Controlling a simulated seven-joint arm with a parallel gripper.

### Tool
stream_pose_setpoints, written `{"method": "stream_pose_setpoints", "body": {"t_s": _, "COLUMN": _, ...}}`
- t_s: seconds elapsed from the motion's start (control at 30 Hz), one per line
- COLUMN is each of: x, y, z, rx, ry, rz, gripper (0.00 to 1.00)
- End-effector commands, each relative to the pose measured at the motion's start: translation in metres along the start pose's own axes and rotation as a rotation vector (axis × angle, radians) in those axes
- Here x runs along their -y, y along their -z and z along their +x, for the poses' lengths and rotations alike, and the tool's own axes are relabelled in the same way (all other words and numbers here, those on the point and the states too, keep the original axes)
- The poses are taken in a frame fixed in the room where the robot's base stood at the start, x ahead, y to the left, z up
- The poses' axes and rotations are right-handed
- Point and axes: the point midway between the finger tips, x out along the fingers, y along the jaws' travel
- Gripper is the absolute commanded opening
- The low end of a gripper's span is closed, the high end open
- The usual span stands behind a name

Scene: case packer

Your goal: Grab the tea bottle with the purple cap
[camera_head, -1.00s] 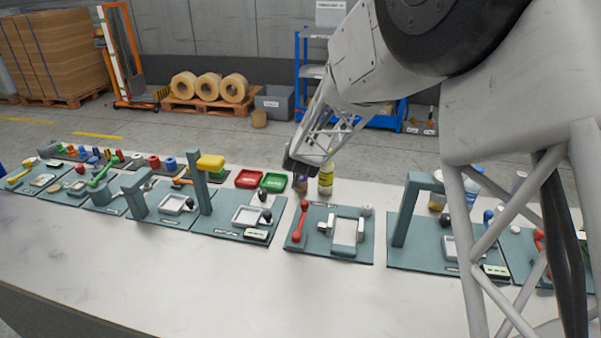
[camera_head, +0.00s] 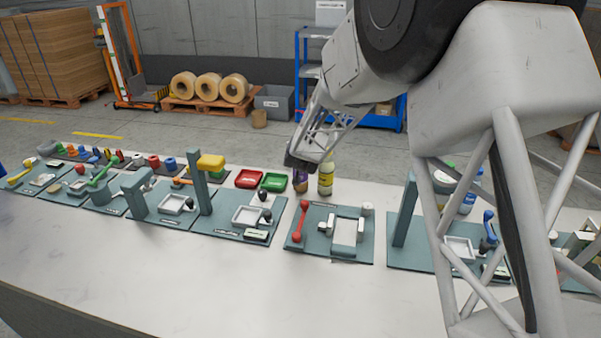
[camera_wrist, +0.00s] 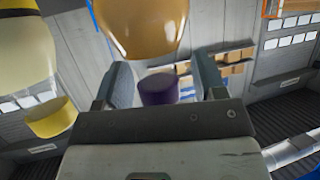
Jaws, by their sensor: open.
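The tea bottle with the purple cap shows in the wrist view as an amber body (camera_wrist: 145,28) with the purple cap (camera_wrist: 158,89) below it in the picture. My gripper (camera_wrist: 160,84) is open, with one finger on each side of the cap in that view; I see a gap on both sides and no grip. In the head view my gripper (camera_head: 300,161) is over the tea bottle (camera_head: 300,184), pointing down, and hides its top. The tea bottle stands at the table's back edge.
A bottle with a yellow label (camera_head: 326,180) stands close to the right of the tea bottle; its yellow cap (camera_wrist: 52,118) shows in the wrist view. Red (camera_head: 249,179) and green trays (camera_head: 273,182) lie to the left. A fixture board (camera_head: 330,250) lies in front.

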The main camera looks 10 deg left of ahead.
Motion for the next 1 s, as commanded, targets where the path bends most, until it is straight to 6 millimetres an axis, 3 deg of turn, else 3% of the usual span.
{"method": "stream_pose_setpoints", "body": {"t_s": 0.23, "x": 0.0001, "y": 0.0000, "z": -0.0001, "rx": 0.000, "ry": 0.000, "rz": 0.000, "gripper": 0.62}}
{"method": "stream_pose_setpoints", "body": {"t_s": 0.63, "x": 0.0001, "y": 0.0001, "z": -0.0002, "rx": 0.000, "ry": 0.000, "rz": 0.000, "gripper": 0.01}}
{"method": "stream_pose_setpoints", "body": {"t_s": 1.0, "x": 0.0001, "y": 0.0015, "z": -0.0005, "rx": -0.001, "ry": 0.000, "rz": 0.000, "gripper": 0.00}}
